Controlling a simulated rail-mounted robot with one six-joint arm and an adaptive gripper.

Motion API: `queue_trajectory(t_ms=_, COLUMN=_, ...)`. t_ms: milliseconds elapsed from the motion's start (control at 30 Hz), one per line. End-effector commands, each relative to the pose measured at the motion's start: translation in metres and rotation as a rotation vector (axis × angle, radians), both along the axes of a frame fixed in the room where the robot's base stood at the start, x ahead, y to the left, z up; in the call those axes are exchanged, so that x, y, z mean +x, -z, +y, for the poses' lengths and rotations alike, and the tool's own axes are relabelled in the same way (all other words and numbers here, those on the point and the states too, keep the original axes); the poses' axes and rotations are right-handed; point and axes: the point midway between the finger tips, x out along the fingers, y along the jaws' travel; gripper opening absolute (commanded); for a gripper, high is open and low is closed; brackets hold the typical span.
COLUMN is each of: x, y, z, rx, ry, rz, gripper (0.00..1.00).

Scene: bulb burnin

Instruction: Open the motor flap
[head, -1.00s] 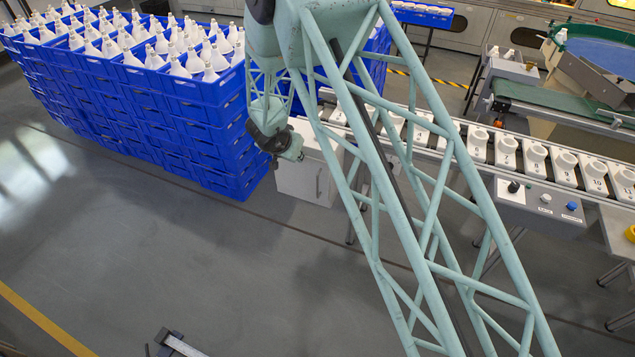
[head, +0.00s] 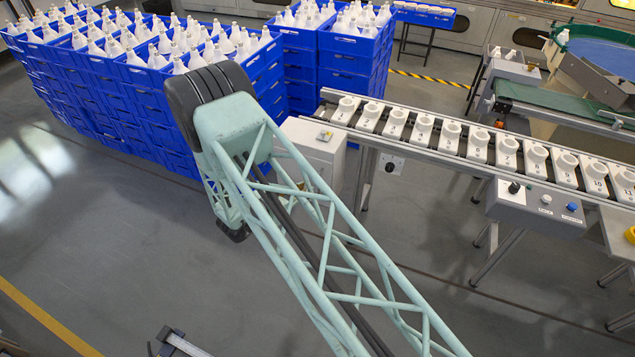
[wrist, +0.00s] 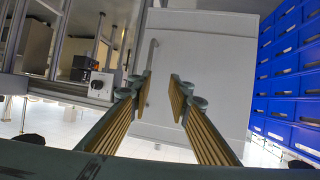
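A light grey cabinet front (wrist: 205,60) fills the middle of the wrist view and carries a vertical bar handle (wrist: 152,57). I take this front as the motor flap; no label shows, and it looks closed. The same white cabinet (head: 312,145) shows in the head view beside the conveyor, partly behind my arm. My gripper (wrist: 163,82) is open and empty, its two ridged fingers pointing at the front. The handle lies just beyond the left fingertip, not between the fingers; I cannot tell the gap in depth. My gripper is hidden in the head view.
Blue crates of white bulbs (head: 130,90) are stacked left of and behind the cabinet; blue crates (wrist: 290,75) also stand at right in the wrist view. The conveyor (head: 470,145) with numbered sockets runs right. A dark rotary knob (wrist: 98,86) sits left of the front. Floor in front is clear.

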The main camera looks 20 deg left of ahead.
Motion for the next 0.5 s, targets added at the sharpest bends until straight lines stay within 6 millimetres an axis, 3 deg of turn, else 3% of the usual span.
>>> queue_trajectory(t_ms=167, x=-0.023, y=0.007, z=-0.009, rx=-0.042, ry=0.007, rz=-0.128, gripper=0.18)
queue_trajectory(t_ms=500, x=-0.061, y=0.001, z=-0.016, rx=-0.08, ry=-0.011, rz=-0.342, gripper=0.18)
